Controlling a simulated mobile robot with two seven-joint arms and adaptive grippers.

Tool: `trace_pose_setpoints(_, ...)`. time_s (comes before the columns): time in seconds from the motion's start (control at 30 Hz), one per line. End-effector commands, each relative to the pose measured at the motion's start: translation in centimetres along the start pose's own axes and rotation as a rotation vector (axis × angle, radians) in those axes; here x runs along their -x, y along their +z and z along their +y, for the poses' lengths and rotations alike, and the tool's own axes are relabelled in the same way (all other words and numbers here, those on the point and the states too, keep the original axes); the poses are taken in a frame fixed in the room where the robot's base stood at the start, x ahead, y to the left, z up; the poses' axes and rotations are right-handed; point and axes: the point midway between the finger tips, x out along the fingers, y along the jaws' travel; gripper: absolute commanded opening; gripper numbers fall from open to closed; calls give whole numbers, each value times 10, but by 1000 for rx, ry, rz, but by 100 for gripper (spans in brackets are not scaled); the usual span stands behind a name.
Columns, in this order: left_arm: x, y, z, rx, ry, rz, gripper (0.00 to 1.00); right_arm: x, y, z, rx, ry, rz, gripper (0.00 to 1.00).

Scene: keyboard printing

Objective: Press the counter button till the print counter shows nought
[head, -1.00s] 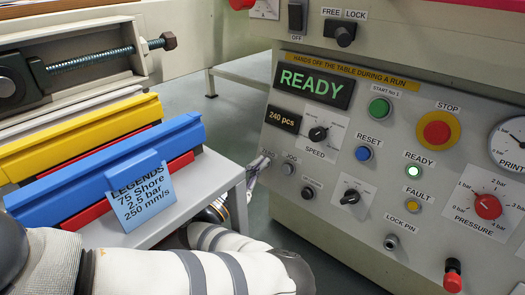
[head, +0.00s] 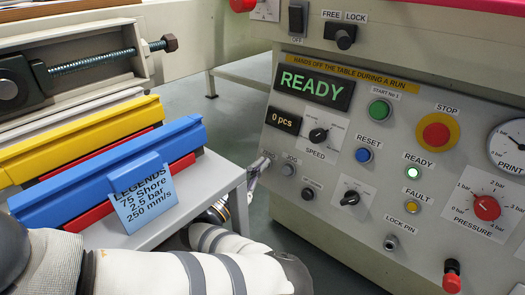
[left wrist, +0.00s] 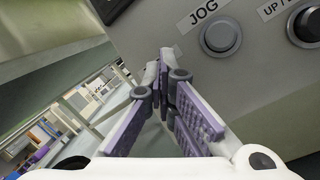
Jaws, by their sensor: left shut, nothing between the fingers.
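The print counter (head: 283,121) on the control panel reads "0 pcs". My left gripper (head: 264,161) is at the panel's left edge, its fingertips at a small label left of the JOG button (head: 288,170). The counter button is not visible; the fingertips cover that spot. In the left wrist view my left gripper (left wrist: 165,56) is shut and empty, its tips close to or touching the panel, left of the JOG button (left wrist: 221,38). Contact cannot be told. My right gripper is not in view.
The READY display (head: 315,85) is lit above the counter. A blue RESET button (head: 363,155), green START button (head: 380,110) and red STOP button (head: 436,131) sit further right. A grey table (head: 222,172) with blue and yellow squeegee-like bars stands left, beside my left arm.

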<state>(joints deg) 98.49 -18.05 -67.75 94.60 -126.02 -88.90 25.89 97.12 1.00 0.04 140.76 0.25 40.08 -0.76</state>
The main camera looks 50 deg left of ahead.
Motion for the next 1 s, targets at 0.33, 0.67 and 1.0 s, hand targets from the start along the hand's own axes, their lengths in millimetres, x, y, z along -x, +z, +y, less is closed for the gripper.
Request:
trace_pose_setpoints(0.33, 11, 5, 4, 1, 0, -1, 0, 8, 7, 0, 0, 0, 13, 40)
trace_pose_setpoints(0.67, 25, 14, 12, 1, 2, -2, 0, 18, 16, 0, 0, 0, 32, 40)
trace_pose_setpoints(1.0, 52, 24, 22, 1, 2, -2, 0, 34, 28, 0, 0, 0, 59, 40)
